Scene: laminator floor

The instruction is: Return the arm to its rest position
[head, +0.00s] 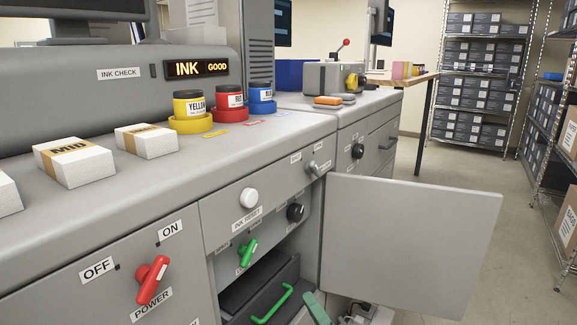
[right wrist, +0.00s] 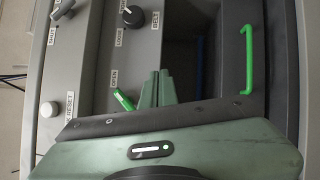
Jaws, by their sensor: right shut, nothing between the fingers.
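My right gripper (head: 317,308) shows at the bottom edge of the head view, a grey-green finger part just right of the green drawer handle (head: 271,304). In the right wrist view its two fingers (right wrist: 157,88) are together, with nothing between them. They point at the machine front, beside the green lever (right wrist: 123,100) at the OPEN label and left of the green handle (right wrist: 248,58). The fingertips look apart from both, though the gap to the lever is small. My left gripper is in neither view.
The grey cabinet door (head: 410,240) stands open to the right of the dark compartment. A red power lever (head: 152,280), a white knob (head: 249,198) and a black knob (head: 295,212) stick out of the front. Ink pots (head: 188,108) stand on top. Floor (head: 520,270) is clear beyond the door.

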